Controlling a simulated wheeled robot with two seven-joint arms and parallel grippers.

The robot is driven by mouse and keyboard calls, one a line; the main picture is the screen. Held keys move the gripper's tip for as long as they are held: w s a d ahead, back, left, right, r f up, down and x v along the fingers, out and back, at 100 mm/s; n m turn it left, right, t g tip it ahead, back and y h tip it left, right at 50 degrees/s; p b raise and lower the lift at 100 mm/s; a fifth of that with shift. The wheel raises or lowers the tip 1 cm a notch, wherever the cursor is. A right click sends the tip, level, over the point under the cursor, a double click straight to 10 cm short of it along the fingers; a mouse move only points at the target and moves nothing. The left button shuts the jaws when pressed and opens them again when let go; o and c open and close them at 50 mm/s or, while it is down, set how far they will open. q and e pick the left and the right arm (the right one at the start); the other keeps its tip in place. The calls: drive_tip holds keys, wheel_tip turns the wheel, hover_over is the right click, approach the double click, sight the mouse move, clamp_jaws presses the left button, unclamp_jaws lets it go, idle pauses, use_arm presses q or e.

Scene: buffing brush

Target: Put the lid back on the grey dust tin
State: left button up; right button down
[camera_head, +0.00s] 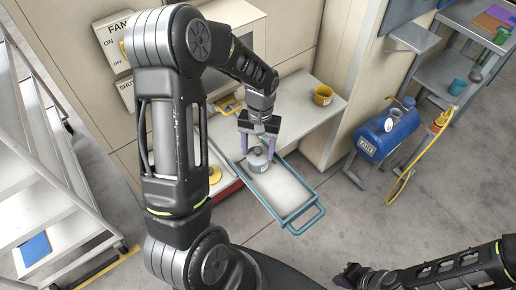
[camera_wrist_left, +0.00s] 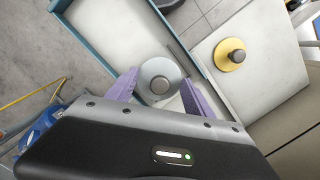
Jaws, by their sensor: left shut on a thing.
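My left gripper (camera_head: 259,152) points down over the blue-rimmed tray (camera_head: 284,223). Its purple fingers are shut on a round grey lid (camera_head: 257,163) with a knob on top. In the left wrist view, the lid (camera_wrist_left: 158,82) sits between the two fingers (camera_wrist_left: 160,92), one on each side. I cannot tell whether the grey tin is under the lid or whether the lid touches the tray; no separate grey tin is clear to see. My right gripper (camera_head: 348,276) is at the bottom edge, dark and partly cut off, away from the tray.
A yellow disc with a grey knob (camera_wrist_left: 236,55) lies on a pale surface beside the tray. A blue tank (camera_head: 388,131) with a yellow hose is at the right. White stairs (camera_head: 45,215) are at the left.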

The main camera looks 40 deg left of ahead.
idle(0.3)
use_arm(q)
drive_tip(key=o, duration=1.7)
drive_tip(key=shift+r, duration=0.1)
drive_tip(key=shift+r+p, duration=2.55)
drive_tip(key=shift+r, duration=0.85)
clamp_jaws()
